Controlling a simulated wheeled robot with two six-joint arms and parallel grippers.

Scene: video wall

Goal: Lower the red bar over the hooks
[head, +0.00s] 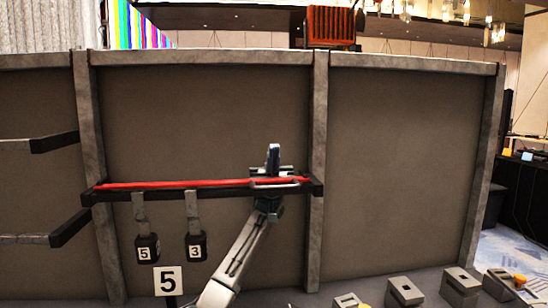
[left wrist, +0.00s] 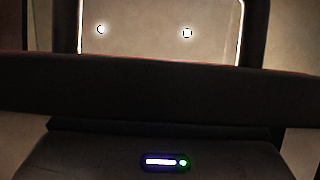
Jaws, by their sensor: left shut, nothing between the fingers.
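The red bar (head: 175,184) lies lengthwise along the top of a black rail (head: 225,191) fixed between two grey posts. Two grey hooks hang from the rail, one (head: 139,208) at its left end and one (head: 192,207) nearer the middle. Black weights marked 5 (head: 147,247) and 3 (head: 195,246) hang from them. A pale handle (head: 276,184) sits at the bar's right part. My left gripper (head: 273,158) is shut and empty, at the right part of the rail by the handle. In the left wrist view the dark rail (left wrist: 160,88) crosses the picture. My right gripper is out of view.
A sign marked 5 (head: 168,280) stands below the weights. Black brackets (head: 70,228) stick out at the left. Grey blocks (head: 404,291) line the front right. The right wall panel (head: 410,150) is bare.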

